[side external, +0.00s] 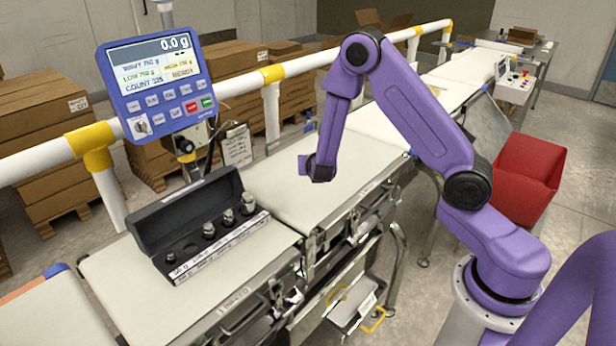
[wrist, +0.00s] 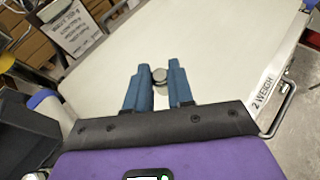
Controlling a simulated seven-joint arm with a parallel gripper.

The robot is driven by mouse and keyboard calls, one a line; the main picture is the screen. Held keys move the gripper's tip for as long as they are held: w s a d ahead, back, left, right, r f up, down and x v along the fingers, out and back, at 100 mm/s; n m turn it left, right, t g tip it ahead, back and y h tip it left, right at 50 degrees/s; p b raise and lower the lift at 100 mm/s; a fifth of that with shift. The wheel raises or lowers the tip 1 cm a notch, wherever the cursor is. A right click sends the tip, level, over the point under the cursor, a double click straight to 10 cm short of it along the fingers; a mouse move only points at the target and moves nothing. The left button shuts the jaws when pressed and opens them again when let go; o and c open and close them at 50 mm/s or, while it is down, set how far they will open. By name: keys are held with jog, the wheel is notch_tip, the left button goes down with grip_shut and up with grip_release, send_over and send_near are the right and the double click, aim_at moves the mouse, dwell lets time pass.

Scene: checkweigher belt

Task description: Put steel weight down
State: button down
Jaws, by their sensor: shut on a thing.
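My gripper (wrist: 159,66) has two blue fingers shut on a small steel weight (wrist: 158,77), seen end-on between the fingertips in the wrist view. The pale weigh belt (wrist: 220,45), labelled "2 WEIGH", lies below. In the side view my gripper (side external: 319,172) hangs over the middle belt section (side external: 275,180); the fingers and weight cannot be made out there. The gap between weight and belt cannot be judged. The display (side external: 155,62) reads 0.0 g.
An open black case (side external: 160,224) with several steel weights (side external: 228,216) stands on the nearer belt section (side external: 120,285). A white and yellow rail (side external: 40,160) runs behind the belts. A red bin (side external: 530,175) stands at right. The belt around my gripper is clear.

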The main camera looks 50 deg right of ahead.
jog(key=w+f, duration=0.2)
jog(key=f, duration=0.1)
jog(key=shift+w+d+f, duration=0.15)
jog(key=shift+w+d, duration=0.15)
jog(key=shift+d, duration=0.05)
jog(key=shift+f, duration=1.55)
jog(key=c, duration=1)
grip_release()
jog(key=shift+f, duration=0.15)
jog(key=shift+a+r, duration=0.2)
jog(key=shift+r, duration=0.1)
jog(key=v, duration=1)
jog(key=shift+s+a, duration=0.1)
jog(key=shift+s, duration=0.05)
jog(key=shift+s+a+r, duration=0.4)
jog(key=shift+s+r, duration=0.05)
jog(key=shift+s, duration=0.05)
